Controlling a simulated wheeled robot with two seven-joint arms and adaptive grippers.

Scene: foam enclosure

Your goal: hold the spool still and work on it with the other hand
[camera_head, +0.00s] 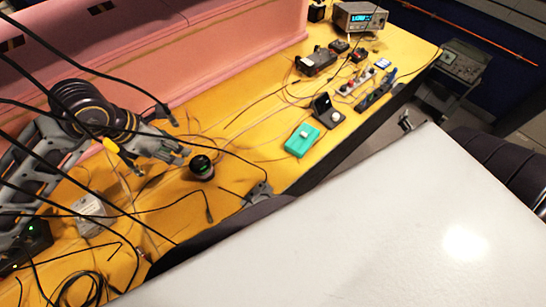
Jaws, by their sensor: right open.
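A small round spool (201,167) with a dark top stands on the yellow bench top. My left gripper (180,152) reaches in from the left, its fingertips close beside the spool. Whether they touch it or are closed is unclear. A grey jaw-like part (260,191) at the front edge of the bench, right of the spool, appears to be my right gripper. It is open and apart from the spool. Its arm is mostly hidden.
Black cables cross the view at left. A teal box (302,140), a black device (316,62) and a meter with a lit display (360,17) stand further right. A pink foam wall (210,45) closes the back. A large white surface (390,230) fills the foreground.

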